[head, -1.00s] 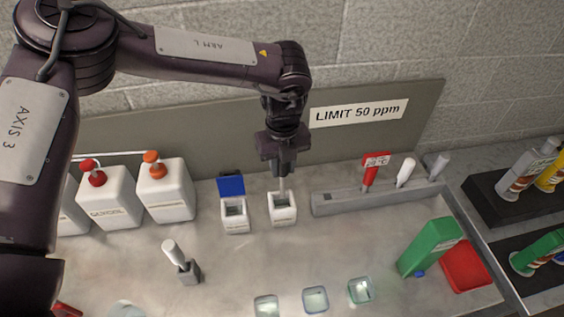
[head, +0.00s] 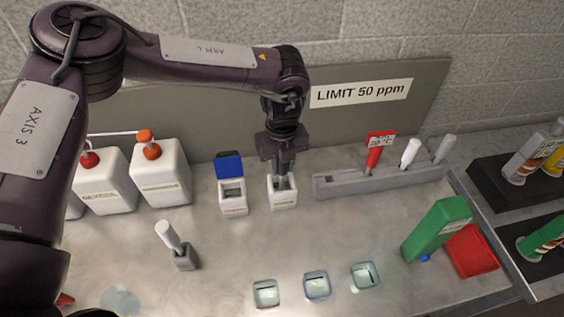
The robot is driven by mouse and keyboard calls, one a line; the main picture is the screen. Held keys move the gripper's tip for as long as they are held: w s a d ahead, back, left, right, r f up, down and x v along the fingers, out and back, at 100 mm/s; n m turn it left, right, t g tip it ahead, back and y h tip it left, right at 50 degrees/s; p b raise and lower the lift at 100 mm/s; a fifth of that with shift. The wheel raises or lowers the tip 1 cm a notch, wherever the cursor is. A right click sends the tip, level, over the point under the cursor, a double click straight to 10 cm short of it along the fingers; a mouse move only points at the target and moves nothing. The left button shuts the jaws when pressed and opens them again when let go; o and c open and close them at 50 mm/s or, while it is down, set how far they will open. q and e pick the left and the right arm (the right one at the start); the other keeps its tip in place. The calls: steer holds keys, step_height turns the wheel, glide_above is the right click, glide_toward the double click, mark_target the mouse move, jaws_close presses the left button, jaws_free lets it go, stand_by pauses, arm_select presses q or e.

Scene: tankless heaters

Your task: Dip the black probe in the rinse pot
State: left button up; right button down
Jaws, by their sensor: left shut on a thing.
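My left gripper (head: 281,173) points straight down over a small open white pot (head: 283,201) and is shut on a probe. The probe's body is mostly hidden by the fingers, so its colour is hard to tell; its lower end is inside the pot's mouth. Whether the tip touches the liquid does not show. Beside it on the left stands a similar white pot (head: 233,205) with a blue lid (head: 229,166) flipped open. The pot labels are too small to read. My right gripper is not in view.
A grey rack (head: 340,187) at the right holds a red probe (head: 375,152), a white one (head: 410,152) and a grey one (head: 444,150). White pump bottles (head: 160,187) stand left.

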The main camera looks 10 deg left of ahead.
arm_select(q)
steer(key=shift+f+b, duration=0.45)
steer(key=shift+f, duration=0.35)
stand_by(0.5)
stand_by(1.1)
stand_by(0.4)
step_height(320, 180, up, 6)
steer(key=p, duration=0.4)
steer(key=shift+f, duration=0.1)
steer(key=shift+r+p, duration=2.25)
steer(key=shift+r, duration=0.65)
